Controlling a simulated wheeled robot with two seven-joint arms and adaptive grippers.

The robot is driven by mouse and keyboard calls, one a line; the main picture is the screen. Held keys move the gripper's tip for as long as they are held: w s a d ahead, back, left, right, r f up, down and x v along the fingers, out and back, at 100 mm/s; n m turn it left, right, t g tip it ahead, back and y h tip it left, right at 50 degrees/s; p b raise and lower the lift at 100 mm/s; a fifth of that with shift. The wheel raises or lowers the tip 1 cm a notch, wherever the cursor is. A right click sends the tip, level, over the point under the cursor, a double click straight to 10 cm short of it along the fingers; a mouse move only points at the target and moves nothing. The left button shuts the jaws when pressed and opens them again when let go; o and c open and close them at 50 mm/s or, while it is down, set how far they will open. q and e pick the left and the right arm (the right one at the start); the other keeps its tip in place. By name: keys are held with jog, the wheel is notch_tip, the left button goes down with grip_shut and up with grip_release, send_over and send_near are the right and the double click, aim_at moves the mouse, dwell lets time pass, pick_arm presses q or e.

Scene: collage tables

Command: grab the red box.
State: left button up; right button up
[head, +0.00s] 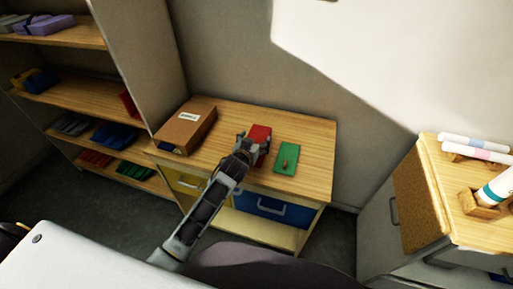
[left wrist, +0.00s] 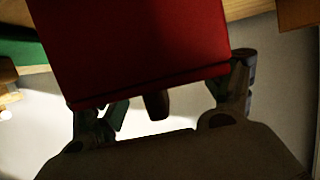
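The red box (head: 261,133) is on the wooden table in the middle of the head view, partly hidden by my left gripper. My left gripper (head: 250,147) is at its near side, with fingers spread wide. In the left wrist view the red box (left wrist: 140,40) fills the upper middle. The fingers of my left gripper (left wrist: 165,92) flank its near end, one at each lower corner. I cannot tell whether they touch it. My right gripper is not in view.
A shelf unit (head: 80,90) stands left. A cabinet (head: 421,205) with rolls stands right.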

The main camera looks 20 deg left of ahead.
pick_arm(q)
jog(key=shift+f, duration=0.1)
jog(key=c, duration=0.7)
jog(key=shift+s, duration=0.1)
jog(key=shift+r, duration=5.1)
